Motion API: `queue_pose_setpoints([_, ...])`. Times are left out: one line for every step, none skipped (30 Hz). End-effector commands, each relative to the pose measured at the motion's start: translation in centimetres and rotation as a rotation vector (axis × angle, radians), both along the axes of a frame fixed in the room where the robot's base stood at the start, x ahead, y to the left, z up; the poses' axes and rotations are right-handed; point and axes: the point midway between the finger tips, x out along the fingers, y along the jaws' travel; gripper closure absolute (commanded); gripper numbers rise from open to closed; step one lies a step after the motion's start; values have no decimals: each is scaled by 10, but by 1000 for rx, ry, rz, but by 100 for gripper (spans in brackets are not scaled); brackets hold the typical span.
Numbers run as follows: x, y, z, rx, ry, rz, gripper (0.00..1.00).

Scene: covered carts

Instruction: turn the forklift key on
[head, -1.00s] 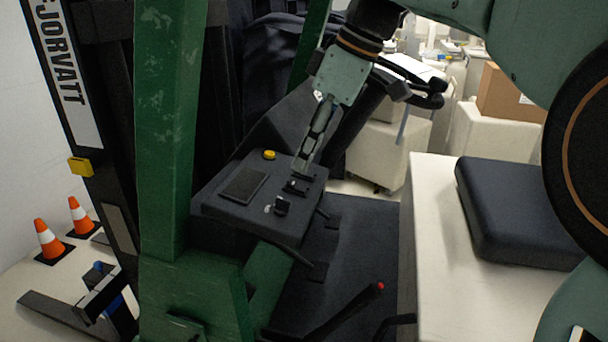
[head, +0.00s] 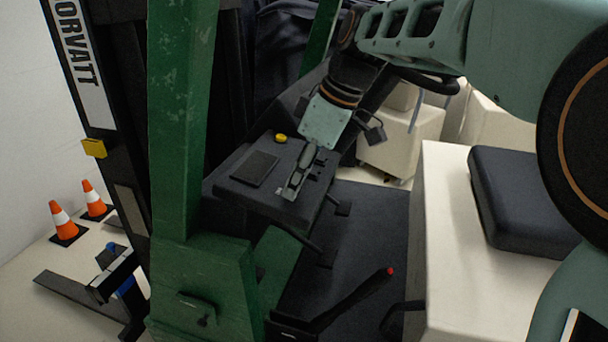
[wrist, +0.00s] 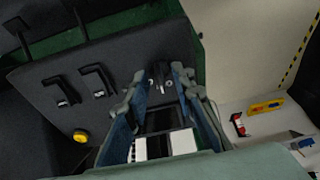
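The forklift console (head: 232,192) is a dark sloped panel behind the green post. The key (wrist: 160,74) is a small dark and silver piece on the panel, seen between my fingertips in the wrist view. In the head view my gripper (head: 289,192) points down onto the console and hides most of the key area. In the wrist view my gripper (wrist: 157,70) has its two fingers apart, one on each side of the key. A gap shows between them, and I cannot tell whether either finger touches the key.
Two small black levers (wrist: 80,84) and a yellow button (wrist: 80,136) sit on the same panel. The green post (head: 183,120) stands left of the arm. A dark seat cushion (head: 520,200) lies at right. A red-tipped lever (head: 389,271) rises in front.

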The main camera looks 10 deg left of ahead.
Motion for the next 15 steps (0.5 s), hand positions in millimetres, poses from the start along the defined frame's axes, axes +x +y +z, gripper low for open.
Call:
queue_pose_setpoints([0,0,0,0,0,0,77])
queue_pose_setpoints([0,0,0,0,0,0,77])
queue_pose_setpoints([0,0,0,0,0,0,81])
queue_pose_setpoints([0,0,0,0,0,0,84])
queue_pose_setpoints([0,0,0,0,1,0,88])
queue_pose_setpoints([0,0,0,0,1,0,92])
queue_pose_setpoints([0,0,0,0,1,0,96])
queue_pose_setpoints([0,0,0,0,1,0,99])
queue_pose_setpoints([0,0,0,0,1,0,100])
queue_pose_setpoints([0,0,0,0,1,0,100])
queue_pose_setpoints([0,0,0,0,1,0,100])
queue_pose_setpoints([0,0,0,0,1,0,100])
queue_pose_setpoints([0,0,0,0,1,0,100])
queue_pose_setpoints([0,0,0,0,1,0,100])
queue_pose_setpoints([0,0,0,0,0,-1,100])
